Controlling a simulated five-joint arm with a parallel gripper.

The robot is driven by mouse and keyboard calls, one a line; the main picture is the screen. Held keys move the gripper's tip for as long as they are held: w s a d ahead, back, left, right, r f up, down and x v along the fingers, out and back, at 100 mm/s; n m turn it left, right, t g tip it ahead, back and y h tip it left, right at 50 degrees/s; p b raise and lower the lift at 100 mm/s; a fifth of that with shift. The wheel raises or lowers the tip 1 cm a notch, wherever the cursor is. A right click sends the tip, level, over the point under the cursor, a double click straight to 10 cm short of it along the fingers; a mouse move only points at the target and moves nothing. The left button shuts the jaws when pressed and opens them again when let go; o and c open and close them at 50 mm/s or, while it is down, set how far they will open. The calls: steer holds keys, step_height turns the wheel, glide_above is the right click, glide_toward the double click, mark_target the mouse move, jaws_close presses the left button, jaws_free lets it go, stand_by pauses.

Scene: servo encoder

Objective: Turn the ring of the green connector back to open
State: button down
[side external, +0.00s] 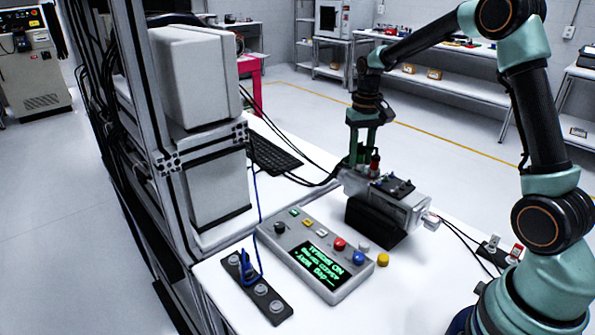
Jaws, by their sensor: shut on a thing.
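The servo unit (408,207) is a grey metal block resting on a black stand (372,224), right of the picture's middle. My gripper (362,160) points down at the left, far end of the servo's top. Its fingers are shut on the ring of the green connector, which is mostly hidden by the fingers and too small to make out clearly. Whether the ring is turned cannot be seen. A small red connector (375,161) stands upright close to the right of the fingers. A dark part (397,186) lies on top of the servo.
A grey control box (272,236) with a green-text screen and coloured buttons stands in front. A black strip (262,298) with round sockets and a blue cable lies left of it. A keyboard (272,155), black cables and a metal frame (165,160) are behind left.

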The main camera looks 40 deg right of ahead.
steer(key=n, duration=1.1)
steer(key=c, duration=0.8)
jaws_free()
steer(key=shift+r, duration=0.1)
steer(key=shift+r, duration=4.45)
